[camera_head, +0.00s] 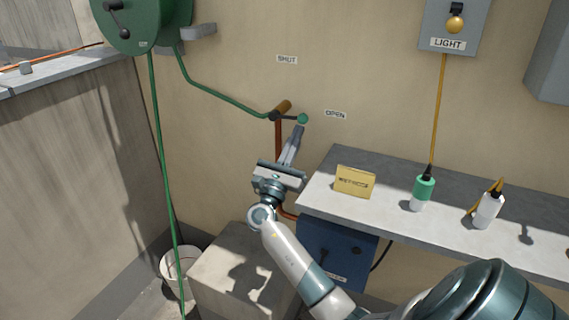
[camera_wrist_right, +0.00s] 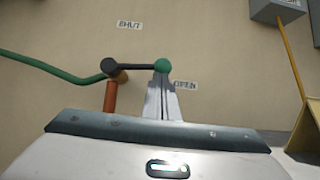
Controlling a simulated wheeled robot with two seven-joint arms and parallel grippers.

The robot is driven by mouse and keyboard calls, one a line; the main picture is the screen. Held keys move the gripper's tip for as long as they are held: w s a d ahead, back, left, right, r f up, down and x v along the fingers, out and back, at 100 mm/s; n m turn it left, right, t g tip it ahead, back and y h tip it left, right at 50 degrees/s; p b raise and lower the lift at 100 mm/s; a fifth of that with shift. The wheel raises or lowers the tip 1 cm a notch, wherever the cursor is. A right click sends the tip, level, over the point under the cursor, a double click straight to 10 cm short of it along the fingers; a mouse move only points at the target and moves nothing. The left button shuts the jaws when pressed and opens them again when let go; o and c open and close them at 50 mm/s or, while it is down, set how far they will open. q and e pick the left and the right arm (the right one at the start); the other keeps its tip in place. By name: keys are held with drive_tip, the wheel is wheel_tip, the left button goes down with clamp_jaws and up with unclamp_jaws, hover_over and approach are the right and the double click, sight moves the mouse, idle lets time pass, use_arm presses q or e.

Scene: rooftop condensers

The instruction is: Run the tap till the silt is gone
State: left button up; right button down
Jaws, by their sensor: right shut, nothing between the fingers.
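The tap (camera_head: 277,116) is on the wall, with a copper pipe below it and a green hose joined at its left. Its dark lever ends in a green knob (camera_head: 303,119) and points right, toward the OPEN label (camera_head: 335,114). The SHUT label (camera_head: 287,59) is above the tap. My right gripper (camera_head: 299,131) is shut and empty, its fingertips at the green knob from below. In the right wrist view the fingertips (camera_wrist_right: 163,86) overlap the lower edge of the knob (camera_wrist_right: 162,66); I cannot tell whether they touch. My left gripper is not in view. No water or silt shows.
A grey shelf (camera_head: 400,222) at right holds a yellow sign (camera_head: 355,181) and two bottles. A blue box (camera_head: 335,250) is under it. A concrete block (camera_head: 235,275) and a white bucket (camera_head: 177,262) stand below the tap. The green hose hangs from a reel (camera_head: 150,22).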

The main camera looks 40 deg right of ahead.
use_arm(q)
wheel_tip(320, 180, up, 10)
drive_tip(key=b, duration=0.3)
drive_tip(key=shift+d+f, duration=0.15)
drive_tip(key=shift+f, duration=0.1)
use_arm(e)
drive_tip(key=v, duration=1.7)
drive_tip(key=shift+f, duration=0.15)
